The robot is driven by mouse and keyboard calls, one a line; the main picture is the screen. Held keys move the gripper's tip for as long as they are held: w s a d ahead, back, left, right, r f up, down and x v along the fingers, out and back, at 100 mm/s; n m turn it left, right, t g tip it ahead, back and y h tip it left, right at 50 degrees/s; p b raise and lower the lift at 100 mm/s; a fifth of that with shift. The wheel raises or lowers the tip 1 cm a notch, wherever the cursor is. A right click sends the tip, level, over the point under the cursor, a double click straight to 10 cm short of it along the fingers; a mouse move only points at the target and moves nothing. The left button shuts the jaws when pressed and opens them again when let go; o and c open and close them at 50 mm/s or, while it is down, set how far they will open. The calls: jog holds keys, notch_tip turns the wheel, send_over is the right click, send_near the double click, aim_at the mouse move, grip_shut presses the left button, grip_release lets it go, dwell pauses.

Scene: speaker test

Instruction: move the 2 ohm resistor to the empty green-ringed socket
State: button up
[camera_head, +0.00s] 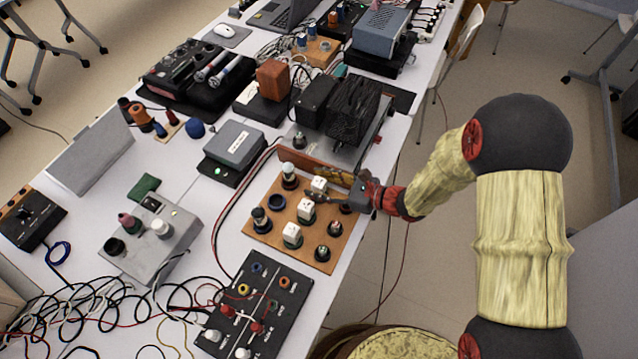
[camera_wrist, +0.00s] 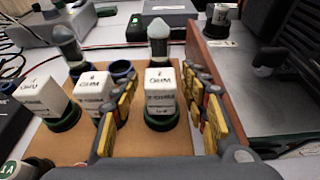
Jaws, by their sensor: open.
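Three white resistor cubes marked OHM stand on the orange-brown board (camera_head: 262,238), in a row in the wrist view: left (camera_wrist: 45,98), middle (camera_wrist: 92,92) and right (camera_wrist: 160,84). The left and right cubes sit in dark green rings. Their numbers are too small to read surely, so I cannot tell which is 2 ohm. My gripper (camera_head: 326,190) is open over the board, its yellow-padded fingers (camera_wrist: 160,100) either side of the right cube, without visible grip. The left finger partly covers the middle cube. I cannot identify an empty green-ringed socket; dark green-rimmed round pieces (camera_head: 322,253) stand along the board's near right.
Two grey-topped cylinders (camera_wrist: 66,44) (camera_wrist: 158,44) stand behind the cubes. A blue-ringed socket (camera_head: 276,202) lies between cubes and cylinders. An upright brown panel (camera_wrist: 218,72) rises close to my right finger. A black terminal box (camera_head: 258,305) and loose cables lie in front.

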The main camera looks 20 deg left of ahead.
jog(key=p+v, duration=0.2)
jog(key=v, duration=0.8)
jog(key=shift+p, duration=0.3)
jog(key=shift+v, duration=0.85)
jog(key=s+d+r+n+g+h, duration=0.1)
jog(key=s+d+r+n+h, duration=0.15)
jog(key=s+r+n, duration=0.35)
jog(key=s+d+r+n+g+h, duration=0.2)
jog(key=d+r+n, duration=0.2)
jog(key=r, duration=0.3)
jog(key=s+d+r+n+t+h, duration=0.3)
jog(key=d+r, duration=0.4)
jog(key=d, duration=0.3)
jog(key=s+d+r+n+t+h, duration=0.3)
jog(key=d+r+n+h, duration=0.3)
jog(key=d, duration=0.4)
jog(key=shift+s+d+r+t, duration=0.2)
jog(key=shift+s+r+t, duration=0.15)
jog(key=shift+t, duration=0.35)
jog(key=shift+h, duration=0.25)
jog(key=shift+c, duration=0.3)
